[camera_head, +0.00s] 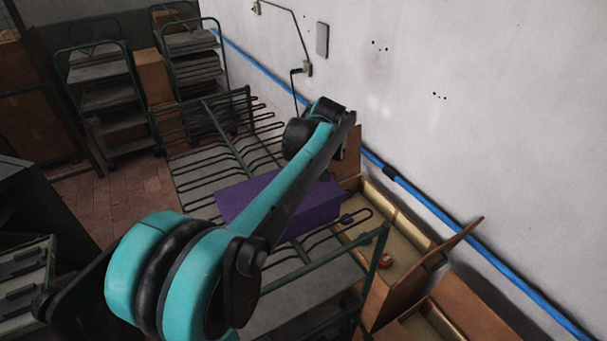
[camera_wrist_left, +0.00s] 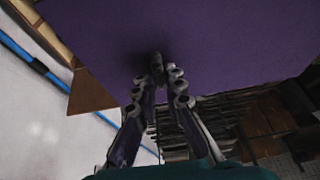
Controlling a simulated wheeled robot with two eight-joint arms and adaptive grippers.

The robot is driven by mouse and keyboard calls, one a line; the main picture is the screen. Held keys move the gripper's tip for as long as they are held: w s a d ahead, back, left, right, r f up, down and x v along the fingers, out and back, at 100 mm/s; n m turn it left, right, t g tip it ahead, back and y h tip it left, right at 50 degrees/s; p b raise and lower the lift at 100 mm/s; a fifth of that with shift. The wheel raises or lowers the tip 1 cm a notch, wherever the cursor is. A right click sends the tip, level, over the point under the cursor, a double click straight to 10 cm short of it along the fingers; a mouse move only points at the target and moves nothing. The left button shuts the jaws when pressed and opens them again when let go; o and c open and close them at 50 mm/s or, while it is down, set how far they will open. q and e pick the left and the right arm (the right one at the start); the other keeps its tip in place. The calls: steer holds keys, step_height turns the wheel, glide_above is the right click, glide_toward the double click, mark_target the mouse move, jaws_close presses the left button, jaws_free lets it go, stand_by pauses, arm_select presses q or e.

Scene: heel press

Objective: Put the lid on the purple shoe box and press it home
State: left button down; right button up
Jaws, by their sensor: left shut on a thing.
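A purple box shape (camera_head: 316,205) rests on the wire rack of a green-framed cart, partly hidden behind my left arm. I cannot tell the lid from the box in the head view. In the left wrist view a broad, flat purple surface, which looks like the lid (camera_wrist_left: 220,50), fills the top of the picture. My left gripper (camera_wrist_left: 158,72) has its fingers drawn together at this surface, shut on it. In the head view my left arm crosses over the purple shape and its fingers are hidden. My right gripper is not in view.
The green-framed cart (camera_head: 375,250) stands beside open cardboard boxes (camera_head: 400,290), one holding a small red item (camera_head: 385,261). A white wall with a blue pipe (camera_head: 480,250) runs along the right. Shelf trolleys (camera_head: 105,95) stand at the back left.

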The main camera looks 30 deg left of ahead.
arm_select(q)
steer(key=shift+f, duration=0.35)
stand_by(0.7)
steer(key=c, duration=1)
jaws_free()
steer(key=shift+c, duration=0.2)
steer(key=shift+r, duration=0.15)
steer(key=shift+r+p, duration=2.25)
steer(key=shift+r, duration=1.15)
steer(key=shift+f, duration=0.1)
